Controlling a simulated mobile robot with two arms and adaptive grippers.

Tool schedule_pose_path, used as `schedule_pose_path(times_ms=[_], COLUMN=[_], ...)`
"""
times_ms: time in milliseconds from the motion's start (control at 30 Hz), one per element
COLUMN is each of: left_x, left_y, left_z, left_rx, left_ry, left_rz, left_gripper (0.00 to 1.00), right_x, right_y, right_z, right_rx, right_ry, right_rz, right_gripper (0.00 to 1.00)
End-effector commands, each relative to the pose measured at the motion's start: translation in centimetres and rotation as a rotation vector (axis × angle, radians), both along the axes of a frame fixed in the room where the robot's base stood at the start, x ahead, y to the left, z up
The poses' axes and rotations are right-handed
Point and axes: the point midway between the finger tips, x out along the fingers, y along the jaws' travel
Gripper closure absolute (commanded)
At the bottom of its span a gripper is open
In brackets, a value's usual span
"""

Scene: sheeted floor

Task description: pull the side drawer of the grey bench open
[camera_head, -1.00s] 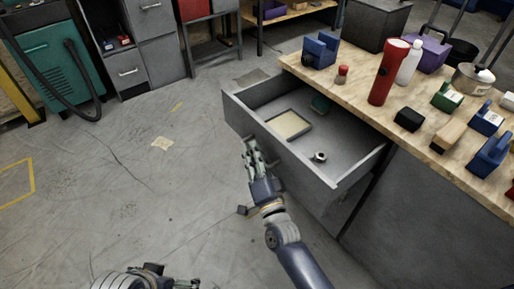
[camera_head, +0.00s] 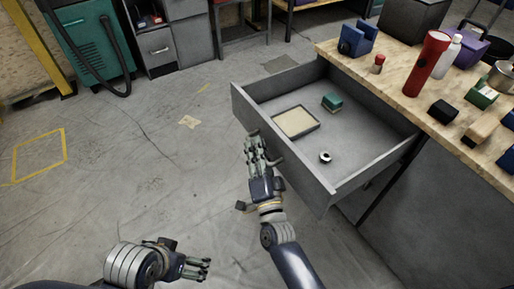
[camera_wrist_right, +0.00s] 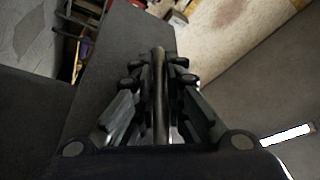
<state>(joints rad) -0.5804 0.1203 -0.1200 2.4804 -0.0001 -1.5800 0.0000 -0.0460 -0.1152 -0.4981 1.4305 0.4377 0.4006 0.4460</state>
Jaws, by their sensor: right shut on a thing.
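The grey side drawer (camera_head: 306,190) stands pulled well out from the grey bench (camera_head: 425,215), and its inside shows from above. My right gripper (camera_head: 255,145) is at the drawer's front face, shut on the drawer handle. In the right wrist view the handle (camera_wrist_right: 159,95) is a dark bar running between the closed fingers of my right gripper (camera_wrist_right: 158,80). The fingers hide part of the handle in the head view. My left gripper (camera_head: 205,269) is low at the left over the floor, empty, with its fingers apart.
In the drawer lie a shallow tray (camera_head: 273,125), a green block (camera_head: 332,102) and a small metal ring or nut (camera_head: 325,157). The wooden benchtop (camera_head: 400,100) carries a red flashlight (camera_head: 427,65), a white bottle (camera_head: 447,57) and several other items.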

Motion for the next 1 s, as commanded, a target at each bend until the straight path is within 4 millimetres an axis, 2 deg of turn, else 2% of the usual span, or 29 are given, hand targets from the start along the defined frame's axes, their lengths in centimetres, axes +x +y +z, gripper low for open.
schedule_pose_path(times_ms=[67, 100, 133, 433, 567, 667, 1000], left_x=[0.0, 0.0, 0.0, 0.0, 0.0, 0.0, 0.0], left_y=[0.0, 0.0, 0.0, 0.0, 0.0, 0.0, 0.0], left_z=[0.0, 0.0, 0.0, 0.0, 0.0, 0.0, 0.0], left_rx=[0.0, 0.0, 0.0, -0.001, -0.001, -0.001, 0.0], left_ry=[0.0, 0.0, 0.0, -0.001, 0.0, 0.0, 0.0], left_rz=[0.0, 0.0, 0.0, 0.001, 0.001, 0.001, 0.0], left_gripper=[0.0, 0.0, 0.0, 0.0, 0.0, 0.0, 0.0], right_x=[0.0, 0.0, 0.0, 0.0, -0.7, -2.1, -8.7], right_y=[-0.1, -0.1, -0.1, -0.1, -0.3, -0.8, -2.8], right_z=[-0.2, -0.2, -0.2, -0.1, -0.3, -0.7, -2.2], right_rx=[0.0, 0.0, 0.0, 0.0, 0.0, -0.002, -0.002], right_ry=[0.003, 0.003, 0.003, 0.002, 0.002, 0.003, 0.005], right_rz=[-0.002, -0.002, -0.002, -0.001, -0.001, -0.001, -0.001], right_gripper=[1.0, 0.82, 0.8, 0.8, 0.8, 0.8, 0.8])
